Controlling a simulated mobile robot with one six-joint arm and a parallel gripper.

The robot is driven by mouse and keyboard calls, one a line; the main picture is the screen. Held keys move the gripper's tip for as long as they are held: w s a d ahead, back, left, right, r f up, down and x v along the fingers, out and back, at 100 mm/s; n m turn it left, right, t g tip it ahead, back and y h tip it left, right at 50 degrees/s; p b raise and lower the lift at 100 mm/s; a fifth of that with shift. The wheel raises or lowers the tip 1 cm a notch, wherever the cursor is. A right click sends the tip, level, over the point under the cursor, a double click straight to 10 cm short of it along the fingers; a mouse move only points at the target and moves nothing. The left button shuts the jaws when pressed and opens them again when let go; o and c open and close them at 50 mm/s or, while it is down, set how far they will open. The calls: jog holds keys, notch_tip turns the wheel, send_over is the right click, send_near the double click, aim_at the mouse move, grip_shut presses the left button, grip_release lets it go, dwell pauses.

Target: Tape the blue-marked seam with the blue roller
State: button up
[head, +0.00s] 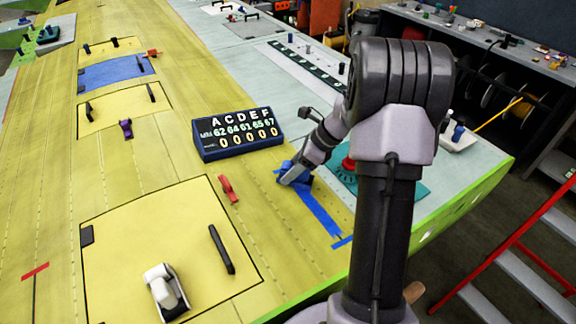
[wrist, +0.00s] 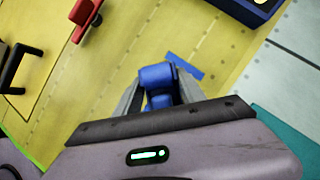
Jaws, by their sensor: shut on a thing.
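The blue roller (head: 287,166) is between the fingers of my gripper (head: 293,180), low over the yellow wing skin. In the wrist view the roller (wrist: 157,76) sits between the two grey fingertips (wrist: 158,95), which are shut on it. A blue strip (head: 320,214) runs along the skin from near the roller toward the lower right, up to a short blue cross mark (head: 343,241). A short blue mark (wrist: 186,66) shows just beyond the roller in the wrist view. Whether the roller touches the skin, I cannot tell; my gripper hides part of it.
A dark display box (head: 238,134) with letters and numbers stands behind and left of the gripper. A red clamp-like tool (head: 228,188), a purple one (head: 126,128) and a white dispenser (head: 166,288) lie on the wing. A teal mat (head: 400,190) lies to the right.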

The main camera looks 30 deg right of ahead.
jog(key=shift+d+r+p, duration=0.15)
jog(key=shift+r+p, duration=0.7)
jog(key=shift+r, duration=0.1)
jog(key=shift+d+r+p, duration=0.2)
jog(key=shift+r+p, duration=0.7)
jog(key=shift+r, duration=0.1)
jog(key=shift+d+r+p, duration=0.15)
jog(key=shift+r+p, duration=0.7)
jog(key=shift+r, duration=0.1)
jog(key=shift+r, duration=0.1)
jog(key=r+p, duration=0.2)
jog(key=r, duration=0.1)
jog(key=shift+d+p, duration=0.25)
jog(key=shift+p, duration=0.15)
jog(key=shift+f, duration=0.1)
